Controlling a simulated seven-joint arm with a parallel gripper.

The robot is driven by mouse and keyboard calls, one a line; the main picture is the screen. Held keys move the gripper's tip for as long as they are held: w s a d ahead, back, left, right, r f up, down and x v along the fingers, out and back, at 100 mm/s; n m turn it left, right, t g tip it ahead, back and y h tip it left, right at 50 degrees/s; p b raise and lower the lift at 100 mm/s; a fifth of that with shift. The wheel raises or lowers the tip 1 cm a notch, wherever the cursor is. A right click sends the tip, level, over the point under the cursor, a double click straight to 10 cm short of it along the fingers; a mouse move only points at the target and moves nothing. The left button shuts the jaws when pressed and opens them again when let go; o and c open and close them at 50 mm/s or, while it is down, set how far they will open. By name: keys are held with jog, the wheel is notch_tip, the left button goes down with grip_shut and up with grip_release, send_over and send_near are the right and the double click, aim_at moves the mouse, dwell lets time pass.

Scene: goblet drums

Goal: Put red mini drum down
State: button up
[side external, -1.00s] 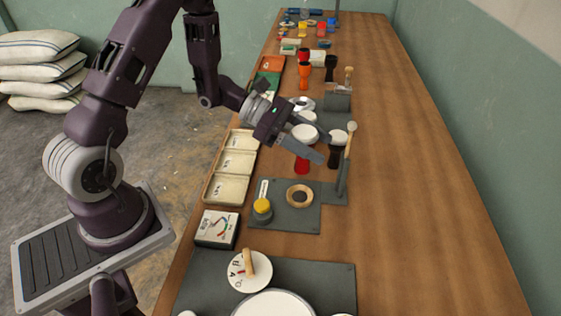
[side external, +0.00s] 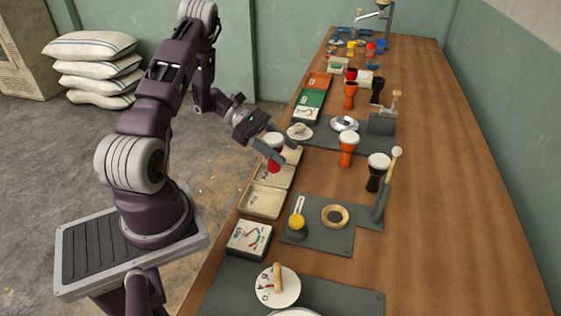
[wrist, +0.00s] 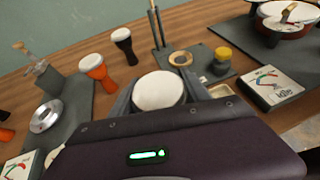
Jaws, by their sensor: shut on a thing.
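The red mini drum (side external: 274,166) has a white head and a red foot. It is between the fingers of my gripper (side external: 276,154), which is shut on it. In the side view the drum appears upright over the row of beige trays (side external: 256,214) along the table's left edge. I cannot tell whether its foot touches a tray. In the wrist view its white head (wrist: 158,90) fills the space between the fingers and hides its body.
An orange drum (side external: 347,152) and a black drum (side external: 376,180) with white heads stand to the right. A grey mat holds a yellow-capped item (side external: 297,222) and a ring (side external: 335,215). A labelled box (side external: 248,238) sits nearer. The table's right side is clear.

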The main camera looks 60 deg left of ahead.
jog(key=shift+f, duration=1.6)
jog(key=shift+f, duration=0.1)
jog(key=o, duration=1.5)
jog(key=shift+o, duration=0.2)
